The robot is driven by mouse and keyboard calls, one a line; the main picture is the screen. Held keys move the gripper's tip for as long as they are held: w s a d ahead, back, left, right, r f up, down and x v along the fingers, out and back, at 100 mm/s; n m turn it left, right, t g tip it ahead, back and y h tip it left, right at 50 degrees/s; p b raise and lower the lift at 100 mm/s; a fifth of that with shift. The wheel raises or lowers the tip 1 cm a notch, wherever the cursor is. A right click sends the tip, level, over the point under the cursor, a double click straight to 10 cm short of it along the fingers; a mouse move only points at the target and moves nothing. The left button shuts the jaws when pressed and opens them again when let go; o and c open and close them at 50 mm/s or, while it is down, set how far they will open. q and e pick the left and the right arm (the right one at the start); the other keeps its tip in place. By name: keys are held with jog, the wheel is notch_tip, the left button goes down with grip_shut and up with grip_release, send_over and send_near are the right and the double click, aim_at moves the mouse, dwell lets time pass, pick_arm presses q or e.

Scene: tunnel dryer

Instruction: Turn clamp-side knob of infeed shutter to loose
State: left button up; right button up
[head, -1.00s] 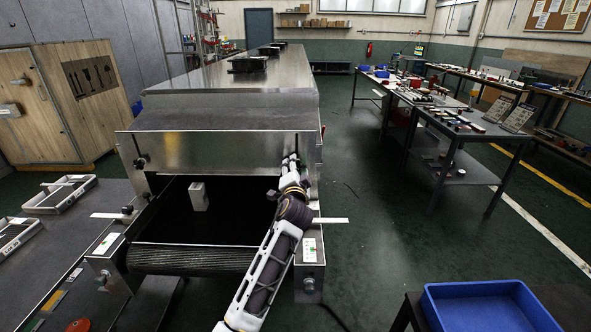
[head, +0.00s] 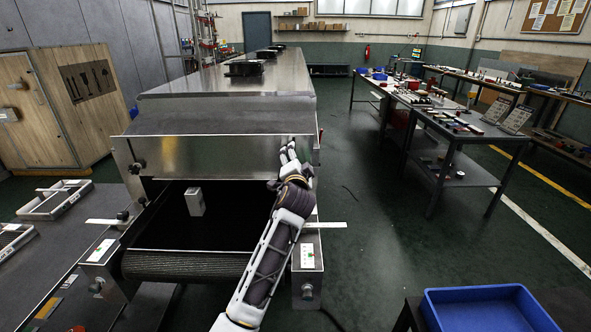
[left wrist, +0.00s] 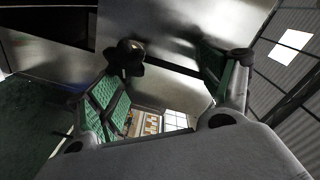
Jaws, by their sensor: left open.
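The infeed shutter (head: 215,156) is the bright steel panel across the dryer mouth. A black knob (head: 138,167) sits at its left end in the head view. My left gripper (head: 289,148) is at the shutter's right end. In the left wrist view another black lobed knob (left wrist: 127,58) stands on a steel face. The open left gripper (left wrist: 165,72) has green-padded fingers there; the knob is close to the left finger's tip, and I cannot tell whether they touch. In the head view this knob is hidden behind the gripper. My right gripper is not in view.
A grey block (head: 194,201) stands on the dark infeed belt (head: 190,266). A white strip (head: 330,225) sticks out right of the belt. A blue bin (head: 490,308) is at lower right. The floor right of the dryer is mostly clear.

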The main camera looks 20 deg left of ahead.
aim_at(292, 140)
pick_arm(q)
jog(key=shift+y, duration=0.4)
jog(key=r, duration=0.2)
jog(key=s+a+r, duration=0.1)
jog(key=r, duration=0.3)
jog(key=shift+s+a, duration=0.25)
jog(key=shift+s, duration=0.1)
jog(key=shift+c, duration=0.4)
jog(key=shift+a+r, duration=0.1)
jog(key=shift+w+d, duration=0.3)
jog(key=shift+w, duration=0.05)
jog(key=shift+s, duration=0.1)
